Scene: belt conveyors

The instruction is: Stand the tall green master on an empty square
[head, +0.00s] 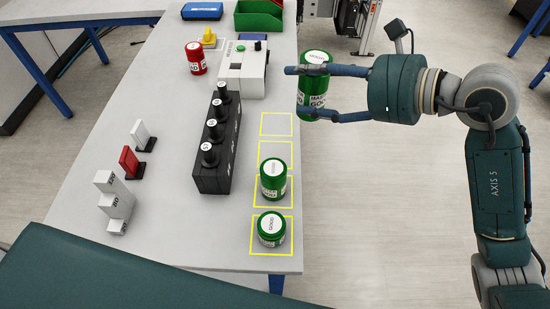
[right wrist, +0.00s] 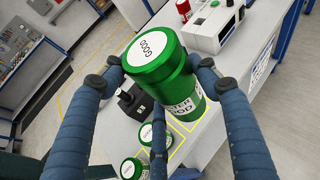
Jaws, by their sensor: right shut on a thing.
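The tall green master (head: 313,103) is a green can with a white label and white top. My right gripper (head: 312,92) is shut around it and holds it upright just off the table's right edge, beside the squares. In the right wrist view the can (right wrist: 160,70) sits between the fingers of my right gripper (right wrist: 160,72). Yellow outlined squares (head: 276,113) run down the table's right side. The two far ones are empty. A green can (head: 273,185) stands on the third, and a shorter green can (head: 269,236) on the nearest. My left gripper is not in view.
A black rack with several black gauges (head: 228,185) stands left of the squares. A white device (head: 243,80), a red can (head: 195,65) and a green bin (head: 260,20) are farther back. White and red blocks (head: 129,160) stand at left.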

